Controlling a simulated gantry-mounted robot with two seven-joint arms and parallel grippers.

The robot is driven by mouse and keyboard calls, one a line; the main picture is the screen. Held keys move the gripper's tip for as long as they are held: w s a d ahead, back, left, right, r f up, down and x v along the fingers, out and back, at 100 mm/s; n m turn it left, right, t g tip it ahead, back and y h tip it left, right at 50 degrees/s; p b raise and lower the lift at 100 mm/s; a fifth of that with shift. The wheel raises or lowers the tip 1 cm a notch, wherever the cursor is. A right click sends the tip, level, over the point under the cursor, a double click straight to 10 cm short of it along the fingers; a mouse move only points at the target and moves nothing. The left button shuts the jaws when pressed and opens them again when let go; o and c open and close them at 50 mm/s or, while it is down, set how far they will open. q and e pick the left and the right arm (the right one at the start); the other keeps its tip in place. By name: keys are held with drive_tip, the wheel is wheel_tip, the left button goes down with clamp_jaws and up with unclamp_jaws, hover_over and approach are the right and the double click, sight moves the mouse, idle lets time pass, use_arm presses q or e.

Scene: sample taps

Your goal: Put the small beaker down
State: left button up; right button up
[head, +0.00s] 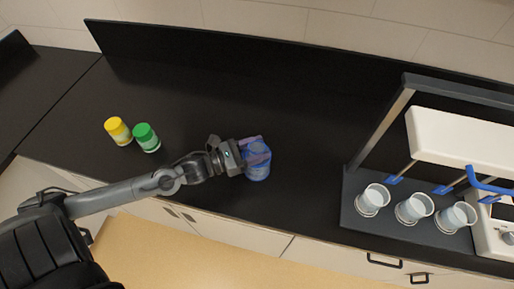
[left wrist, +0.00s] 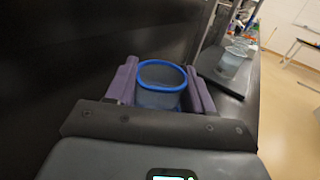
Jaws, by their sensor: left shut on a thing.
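The small beaker (head: 258,170) is blue-tinted and sits at the middle of the black counter in the head view, near its front edge. It also shows in the left wrist view (left wrist: 161,98), with a bright blue rim and an open top. My left gripper (head: 252,155) is shut on the beaker, with purple finger pads on either side of it in the left wrist view. The beaker looks upright. I cannot tell whether its base touches the counter. My right gripper is not in view.
A yellow-capped jar (head: 118,131) and a green-capped jar (head: 146,138) stand to the left. A dark stand (head: 420,232) at the right holds three clear beakers (head: 414,208) under taps. The counter (head: 230,85) is clear behind the held beaker and between it and the stand.

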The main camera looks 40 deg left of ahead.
use_arm(q)
drive_tip(key=shift+f+b, duration=0.5)
drive_tip(key=shift+f, duration=0.15)
drive_tip(key=o, duration=1)
drive_tip(key=shift+s+r+p, duration=0.1)
drive_tip(key=shift+r+p, duration=0.55)
drive_tip(key=shift+r, duration=0.1)
drive_tip(key=p+v, duration=0.1)
drive_tip(key=v, duration=1)
drive_tip(key=shift+s+a, duration=0.25)
drive_tip(key=shift+s, duration=0.1)
drive_tip(key=shift+f, duration=0.1)
